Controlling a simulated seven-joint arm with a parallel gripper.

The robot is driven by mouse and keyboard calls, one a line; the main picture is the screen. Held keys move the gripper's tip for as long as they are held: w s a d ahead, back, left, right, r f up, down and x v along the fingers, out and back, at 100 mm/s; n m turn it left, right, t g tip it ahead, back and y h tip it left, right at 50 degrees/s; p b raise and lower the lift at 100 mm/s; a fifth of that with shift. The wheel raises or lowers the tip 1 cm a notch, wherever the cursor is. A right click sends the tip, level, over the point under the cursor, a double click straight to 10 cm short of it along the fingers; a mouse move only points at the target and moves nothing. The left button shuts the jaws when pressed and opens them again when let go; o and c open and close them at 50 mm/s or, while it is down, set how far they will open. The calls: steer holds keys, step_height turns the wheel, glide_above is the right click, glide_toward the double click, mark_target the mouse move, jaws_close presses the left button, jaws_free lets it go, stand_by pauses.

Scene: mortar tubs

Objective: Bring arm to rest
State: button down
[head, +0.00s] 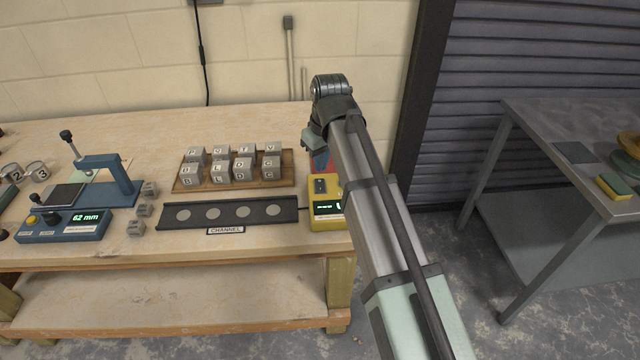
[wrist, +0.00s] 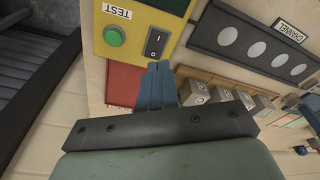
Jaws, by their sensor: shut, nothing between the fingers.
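My arm reaches from the lower right of the head view to the right end of the wooden workbench (head: 90,143). In the head view my gripper is mostly hidden behind the wrist. In the wrist view the blue fingers of my gripper (wrist: 162,68) are together with nothing between them. They point toward the yellow tester box (wrist: 133,52), beside its black rocker switch and green TEST button (wrist: 115,36). I cannot tell whether they touch it. The yellow box (head: 324,207) also shows in the head view, partly hidden by my arm. A red patch (wrist: 122,88) lies by the fingers.
A black channel strip (head: 228,213) with several round discs lies left of the yellow box. Behind it a wooden tray (head: 285,180) holds several grey lettered cubes. A blue press gauge (head: 75,225) reads 62 mm at left. A grey metal table (head: 545,135) stands at right, across a floor gap.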

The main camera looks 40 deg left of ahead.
steer(key=shift+r, duration=0.35)
stand_by(0.3)
